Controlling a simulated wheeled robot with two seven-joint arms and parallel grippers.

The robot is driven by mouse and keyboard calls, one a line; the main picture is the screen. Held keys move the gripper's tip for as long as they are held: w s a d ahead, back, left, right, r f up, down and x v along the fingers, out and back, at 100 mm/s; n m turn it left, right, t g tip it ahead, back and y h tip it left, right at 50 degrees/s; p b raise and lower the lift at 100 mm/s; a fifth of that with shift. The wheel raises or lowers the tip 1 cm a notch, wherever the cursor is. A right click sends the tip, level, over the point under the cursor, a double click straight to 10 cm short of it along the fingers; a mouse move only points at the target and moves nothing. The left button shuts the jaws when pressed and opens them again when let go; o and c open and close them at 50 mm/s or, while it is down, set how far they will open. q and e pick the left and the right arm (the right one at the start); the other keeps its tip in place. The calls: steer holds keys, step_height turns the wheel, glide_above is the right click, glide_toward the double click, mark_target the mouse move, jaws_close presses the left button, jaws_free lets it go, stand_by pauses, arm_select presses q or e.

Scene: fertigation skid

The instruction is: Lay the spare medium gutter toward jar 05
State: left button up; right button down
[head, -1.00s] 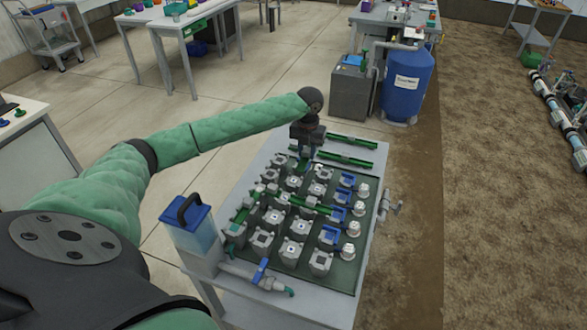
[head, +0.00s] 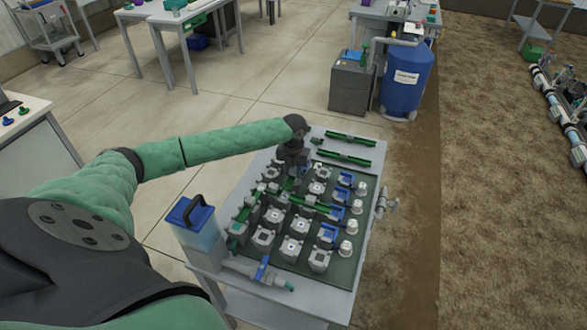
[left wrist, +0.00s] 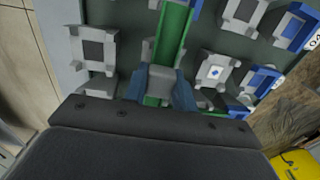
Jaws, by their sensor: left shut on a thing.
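My left gripper (head: 291,173) is over the far left part of the dark green board (head: 283,258). In the left wrist view its fingers (left wrist: 160,92) are shut on a green gutter (left wrist: 174,36), which runs away from them between grey square blocks. I cannot tell whether this gutter rests on the blocks or is just above them. Two more green gutters, a far one (head: 351,138) and a nearer one (head: 344,158), lie on the table behind the board. White-topped jars (head: 345,248) stand along the board's right side; their numbers are too small to read. My right gripper is out of view.
Grey blocks (head: 291,249) stand in rows on the board, with another green gutter (head: 316,207) across the middle. A blue-lidded tank (head: 194,230) stands at the table's near left corner. Pipe fittings (head: 385,200) stick out at the right edge.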

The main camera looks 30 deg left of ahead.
mark_target(294, 169)
arm_select(q)
steer(key=shift+f, duration=0.65)
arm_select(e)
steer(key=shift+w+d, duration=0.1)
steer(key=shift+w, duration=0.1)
arm_select(q)
steer(key=o, duration=1)
steer(key=shift+r, duration=0.1)
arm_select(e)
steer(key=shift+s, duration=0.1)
arm_select(q)
steer(key=shift+r, duration=0.55)
step_height(294, 169, up, 10)
steer(key=b, duration=0.3)
steer(key=shift+r+b, duration=0.25)
steer(key=shift+b, duration=0.05)
steer(key=shift+r, duration=0.75)
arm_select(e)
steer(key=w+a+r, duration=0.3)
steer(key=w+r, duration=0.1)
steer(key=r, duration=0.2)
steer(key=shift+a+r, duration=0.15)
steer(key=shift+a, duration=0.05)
